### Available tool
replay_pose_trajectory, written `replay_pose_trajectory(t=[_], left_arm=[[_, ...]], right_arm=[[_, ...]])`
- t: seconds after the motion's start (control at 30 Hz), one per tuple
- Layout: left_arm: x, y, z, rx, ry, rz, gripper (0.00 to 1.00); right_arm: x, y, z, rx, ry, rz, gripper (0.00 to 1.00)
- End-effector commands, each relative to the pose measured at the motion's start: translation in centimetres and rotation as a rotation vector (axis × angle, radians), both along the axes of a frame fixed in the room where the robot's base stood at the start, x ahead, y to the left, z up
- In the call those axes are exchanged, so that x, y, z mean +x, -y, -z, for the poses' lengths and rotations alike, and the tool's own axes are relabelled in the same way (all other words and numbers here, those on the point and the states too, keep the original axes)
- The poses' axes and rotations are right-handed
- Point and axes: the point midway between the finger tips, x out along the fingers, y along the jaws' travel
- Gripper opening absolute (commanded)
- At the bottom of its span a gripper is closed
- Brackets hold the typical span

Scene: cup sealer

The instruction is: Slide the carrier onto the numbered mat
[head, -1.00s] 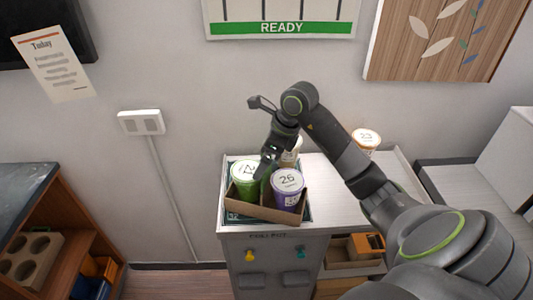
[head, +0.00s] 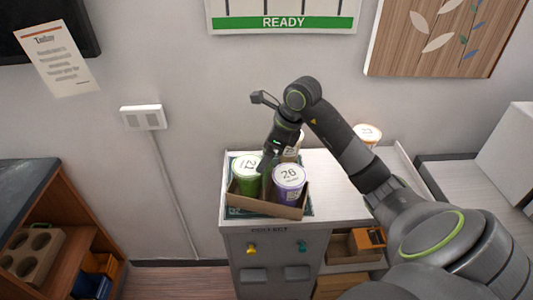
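The cardboard carrier (head: 268,207) sits on the dark green mat (head: 237,212) at the left of the counter, covering most of it; the mat shows around its edges. The carrier holds a green cup (head: 246,183), a purple cup marked 26 (head: 289,190) and a beige cup (head: 292,150) behind them, partly hidden by my arm. My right gripper (head: 267,162) points down between the cups at the carrier's middle. Its fingertips are small and partly hidden, so I cannot tell whether it is closed on the carrier. My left gripper is out of view.
Another white-lidded cup (head: 367,134) stands at the back of the counter (head: 335,200), behind my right arm. The counter right of the carrier is clear. A wooden shelf unit with a cup holder (head: 35,248) stands at the left. A grey wall is behind.

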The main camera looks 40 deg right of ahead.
Motion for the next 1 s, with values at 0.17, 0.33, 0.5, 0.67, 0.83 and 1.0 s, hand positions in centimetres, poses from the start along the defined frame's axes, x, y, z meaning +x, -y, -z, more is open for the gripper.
replay_pose_trajectory(t=[0.17,0.33,0.5,0.67,0.83,1.0], left_arm=[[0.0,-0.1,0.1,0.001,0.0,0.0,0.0],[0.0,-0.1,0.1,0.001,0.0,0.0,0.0],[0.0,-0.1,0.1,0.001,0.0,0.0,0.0],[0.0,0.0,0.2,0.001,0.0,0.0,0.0],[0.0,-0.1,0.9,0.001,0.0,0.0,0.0],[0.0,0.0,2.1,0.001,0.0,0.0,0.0]], right_arm=[[-0.4,0.0,0.4,0.008,-0.023,0.003,0.6],[-0.4,0.0,0.5,0.009,-0.023,0.004,0.94],[-0.3,0.0,0.4,0.008,-0.019,0.002,1.0],[-0.3,0.1,0.1,0.007,-0.013,0.002,1.0],[-0.7,0.6,-1.4,0.003,-0.01,0.002,1.0],[-1.7,1.4,-4.2,0.001,-0.009,0.003,1.0]])
